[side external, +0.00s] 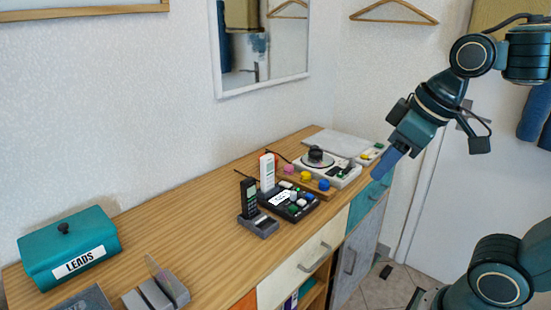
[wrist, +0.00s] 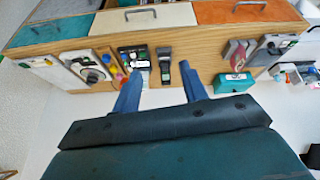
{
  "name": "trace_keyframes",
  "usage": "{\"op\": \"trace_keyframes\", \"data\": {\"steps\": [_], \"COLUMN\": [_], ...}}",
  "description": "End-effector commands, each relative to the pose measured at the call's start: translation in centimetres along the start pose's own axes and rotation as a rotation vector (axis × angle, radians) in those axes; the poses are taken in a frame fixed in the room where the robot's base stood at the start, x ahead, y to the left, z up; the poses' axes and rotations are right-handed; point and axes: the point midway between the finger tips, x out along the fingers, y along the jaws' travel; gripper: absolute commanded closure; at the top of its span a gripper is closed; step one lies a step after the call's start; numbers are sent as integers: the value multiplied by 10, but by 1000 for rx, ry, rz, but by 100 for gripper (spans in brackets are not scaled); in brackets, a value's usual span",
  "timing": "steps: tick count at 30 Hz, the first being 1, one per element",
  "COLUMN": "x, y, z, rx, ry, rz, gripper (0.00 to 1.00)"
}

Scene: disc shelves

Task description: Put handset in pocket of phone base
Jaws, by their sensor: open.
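A black handset (side external: 249,197) stands upright at the rear of a dark grey phone base (side external: 259,224) on the wooden counter. I cannot tell how deep it sits in the base. The black handset also shows in the wrist view (wrist: 165,68), between my fingers in the picture. My gripper (side external: 384,167) is open and empty, high in the air to the right of the phones, touching nothing.
A teal box labelled LEADS (side external: 68,248) and a grey holder (side external: 157,292) stand on the left of the counter. A white console with a black knob (side external: 326,168) and coloured buttons stand at the right. The counter (side external: 190,238) is bare between box and phones.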

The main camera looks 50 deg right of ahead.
Motion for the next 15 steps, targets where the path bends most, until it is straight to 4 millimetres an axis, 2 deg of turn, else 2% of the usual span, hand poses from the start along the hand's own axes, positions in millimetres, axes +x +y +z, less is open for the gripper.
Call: {"op": "trace_keyframes", "data": {"steps": [1, 3, 6, 15], "x": [2, 6, 10, 14], "y": [-3, -6, -8, -10], "z": [13, 25, 38, 46], "rx": [31, 73, 114, 146], "ry": [12, 25, 36, 44], "rz": [0, -1, -2, -4], "gripper": [57, 57, 57, 57]}}
